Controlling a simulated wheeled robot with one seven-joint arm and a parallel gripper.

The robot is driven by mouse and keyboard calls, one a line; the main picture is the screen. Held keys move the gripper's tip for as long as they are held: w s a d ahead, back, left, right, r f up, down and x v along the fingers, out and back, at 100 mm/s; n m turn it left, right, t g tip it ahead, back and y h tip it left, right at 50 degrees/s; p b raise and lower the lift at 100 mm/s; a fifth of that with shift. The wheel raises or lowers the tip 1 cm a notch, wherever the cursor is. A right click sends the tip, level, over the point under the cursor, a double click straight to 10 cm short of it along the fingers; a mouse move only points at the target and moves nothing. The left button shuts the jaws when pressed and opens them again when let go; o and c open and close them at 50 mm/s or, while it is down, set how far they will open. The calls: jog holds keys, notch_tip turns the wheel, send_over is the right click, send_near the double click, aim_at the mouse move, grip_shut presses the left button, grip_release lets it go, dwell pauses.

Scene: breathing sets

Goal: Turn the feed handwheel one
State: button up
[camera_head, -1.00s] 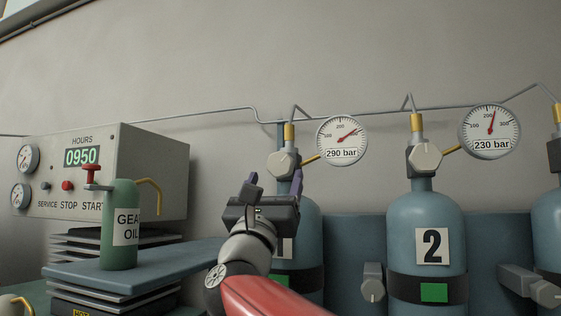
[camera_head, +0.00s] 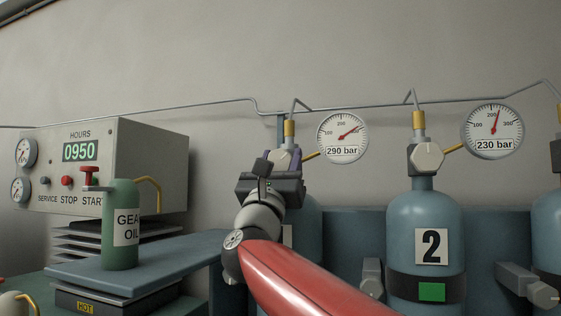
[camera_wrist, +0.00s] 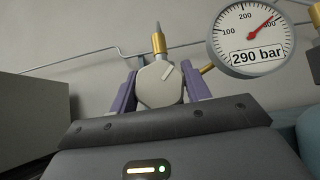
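The grey many-sided handwheel (camera_head: 282,161) sits on the valve of the leftmost blue cylinder (camera_head: 306,240), under a brass fitting. My gripper (camera_head: 279,157) is raised in front of it and hides its lower part and most of the cylinder's label. In the wrist view the handwheel (camera_wrist: 159,86) shows with a pale mark on its face, between the two purple fingers of my gripper (camera_wrist: 161,80). The fingers are apart, one on each side, with a small gap visible at each. Whether their tips reach its depth is hard to tell.
A gauge (camera_head: 342,138) reading 290 bar is close right of the handwheel. Cylinder 2 (camera_head: 425,205) with its own handwheel (camera_head: 427,156) stands further right. A lower grey valve knob (camera_head: 371,285) sits between the cylinders. A control box (camera_head: 150,165) and gear oil bottle (camera_head: 120,250) are left.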

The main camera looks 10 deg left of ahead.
jog(key=shift+c, duration=0.6)
jog(key=shift+f+n+y+b, duration=0.1)
jog(key=shift+n+y+b, duration=0.4)
jog(key=shift+n+y, duration=0.25)
jog(key=shift+n+y+b, duration=0.3)
jog(key=shift+n+y, duration=0.35)
jog(key=shift+n, duration=0.1)
jog(key=n+y+b, duration=0.1)
jog(key=n+y, duration=0.4)
jog(key=shift+g+b, duration=0.4)
jog(key=n+g+y, duration=0.1)
jog(key=n+y, duration=0.1)
jog(key=n, duration=0.1)
jog(key=n+g+y, duration=0.1)
jog(key=n+y, duration=0.1)
jog(key=n, duration=0.1)
jog(key=shift+b, duration=0.3)
jog(key=shift+a+n+g+y, duration=0.1)
jog(key=shift+n+g+y, duration=1.3)
jog(key=shift+n, duration=0.6)
jog(key=shift+g, duration=0.3)
